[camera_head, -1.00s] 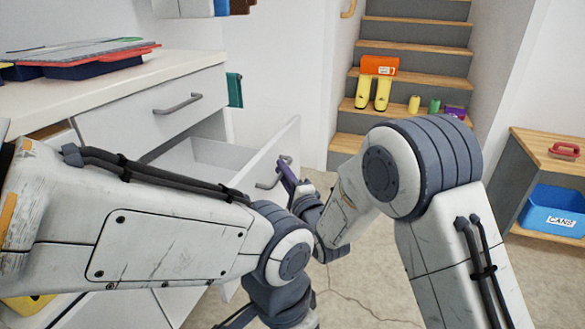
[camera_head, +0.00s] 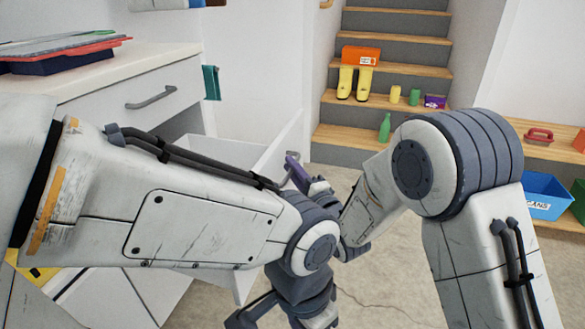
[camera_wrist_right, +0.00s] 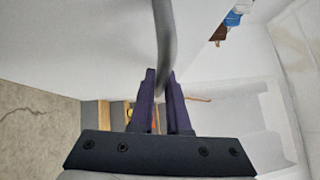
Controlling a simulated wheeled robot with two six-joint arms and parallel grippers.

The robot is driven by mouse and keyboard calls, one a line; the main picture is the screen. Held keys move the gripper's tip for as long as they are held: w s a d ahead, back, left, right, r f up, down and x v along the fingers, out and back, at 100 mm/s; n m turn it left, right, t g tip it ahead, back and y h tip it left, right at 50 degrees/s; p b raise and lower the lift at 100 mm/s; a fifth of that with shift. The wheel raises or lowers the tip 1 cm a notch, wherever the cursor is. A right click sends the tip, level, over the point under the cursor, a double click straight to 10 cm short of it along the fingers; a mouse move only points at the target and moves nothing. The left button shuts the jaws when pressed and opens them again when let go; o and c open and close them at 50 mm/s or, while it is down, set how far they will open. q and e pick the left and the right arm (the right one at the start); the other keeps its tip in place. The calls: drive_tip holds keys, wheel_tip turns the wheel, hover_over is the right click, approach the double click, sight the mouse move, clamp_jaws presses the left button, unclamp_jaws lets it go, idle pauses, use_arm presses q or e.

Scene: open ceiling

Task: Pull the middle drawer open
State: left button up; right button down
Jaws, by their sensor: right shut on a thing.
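The middle drawer (camera_head: 283,148) stands pulled out of the white cabinet, under the shut top drawer (camera_head: 125,106). Its open inside shows behind its front panel, partly hidden by my left arm. My right gripper (camera_head: 297,172), with purple fingers, is at the drawer's front. In the right wrist view, the grey bar handle (camera_wrist_right: 165,42) runs down between the fingertips (camera_wrist_right: 161,82), and the gripper is shut on it. My left arm crosses the head view and bends down at the bottom centre. Its fingertips cannot be made out.
The countertop (camera_head: 135,60) carries a dark blue and red tray (camera_head: 60,58). Stairs (camera_head: 390,75) at the back hold yellow boots (camera_head: 355,82) and a green bottle (camera_head: 385,127). A blue bin (camera_head: 540,195) is at the right. Floor is open between cabinet and stairs.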

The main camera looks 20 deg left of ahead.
drive_tip(key=c, duration=0.9)
unclamp_jaws()
drive_tip(key=shift+w+d, duration=0.2)
drive_tip(key=shift+w, duration=0.05)
drive_tip(key=shift+s+a, duration=0.1)
drive_tip(key=p+v, duration=0.2)
drive_tip(key=v, duration=0.8)
drive_tip(key=shift+s, duration=0.15)
